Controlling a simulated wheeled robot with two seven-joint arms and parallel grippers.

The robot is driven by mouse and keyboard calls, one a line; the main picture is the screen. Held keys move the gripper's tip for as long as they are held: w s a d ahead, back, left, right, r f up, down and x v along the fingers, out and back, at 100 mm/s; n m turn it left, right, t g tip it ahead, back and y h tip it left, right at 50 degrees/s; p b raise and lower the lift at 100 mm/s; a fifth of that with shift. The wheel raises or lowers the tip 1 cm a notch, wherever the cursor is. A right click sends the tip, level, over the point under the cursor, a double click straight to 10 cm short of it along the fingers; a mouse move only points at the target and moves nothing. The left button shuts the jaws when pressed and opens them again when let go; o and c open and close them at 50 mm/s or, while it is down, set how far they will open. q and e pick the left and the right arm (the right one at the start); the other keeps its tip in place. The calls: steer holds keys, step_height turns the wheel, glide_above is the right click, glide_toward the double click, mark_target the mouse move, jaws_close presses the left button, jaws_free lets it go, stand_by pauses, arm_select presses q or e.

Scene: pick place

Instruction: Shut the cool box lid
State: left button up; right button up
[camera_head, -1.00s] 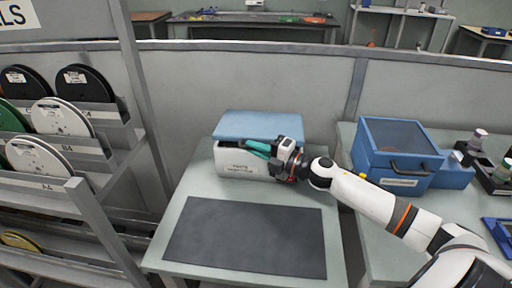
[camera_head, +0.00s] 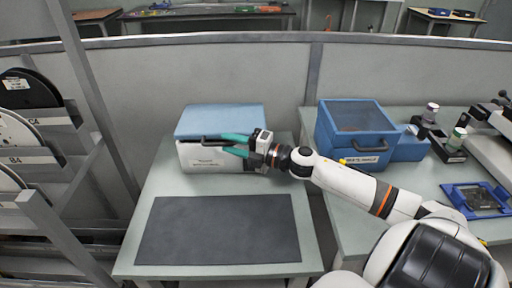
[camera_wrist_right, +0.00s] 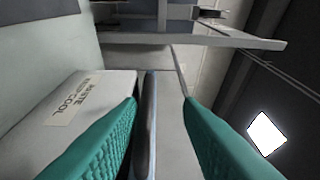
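The cool box (camera_head: 200,160) is white with printed text on its front and stands at the back of the left table. Its blue lid (camera_head: 220,118) lies over the top with a dark handle bar (camera_head: 211,139) at the front edge. I cannot tell whether the lid is fully down. My right gripper (camera_head: 228,145) is at the box front, its teal fingers spread above and below the bar. In the right wrist view the bar (camera_wrist_right: 149,125) stands between the fingers, with a clear gap to the right finger. The left gripper is not in view.
A dark mat (camera_head: 218,230) lies on the table in front of the box. A blue case (camera_head: 355,135) with a clear top stands on the table to the right. A rack with reels (camera_head: 30,95) stands at left. A grey partition (camera_head: 150,85) runs behind.

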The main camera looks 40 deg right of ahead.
steer(key=v, duration=0.8)
steer(key=shift+r, duration=0.15)
